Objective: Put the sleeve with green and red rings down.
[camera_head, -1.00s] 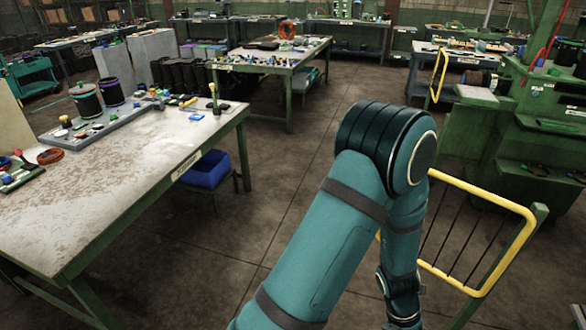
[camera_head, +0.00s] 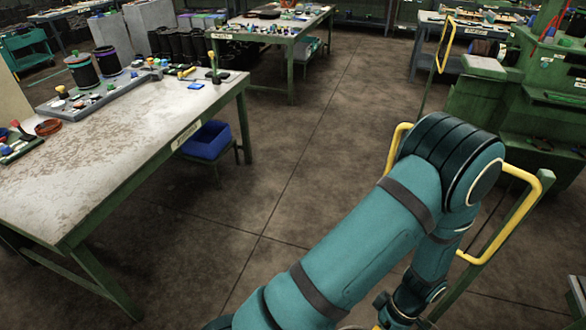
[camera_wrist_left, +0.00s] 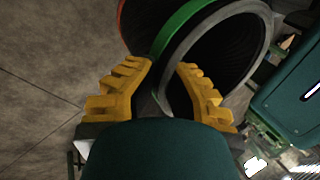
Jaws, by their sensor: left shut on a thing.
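In the left wrist view, the dark sleeve (camera_wrist_left: 179,32) has a green ring near its grey rim and a red edge farther along. Its open end faces partly toward the camera. My left gripper (camera_wrist_left: 166,70), with yellow ribbed fingers, is shut on the wall at the sleeve's rim. The sleeve is off any table there, with brown floor behind it. I cannot make out the held sleeve in the head view. My right gripper is in neither view.
A worn grey table (camera_head: 110,150) stands at the left, its front surface largely bare. A yellow rail (camera_head: 537,190) stands behind my arm.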

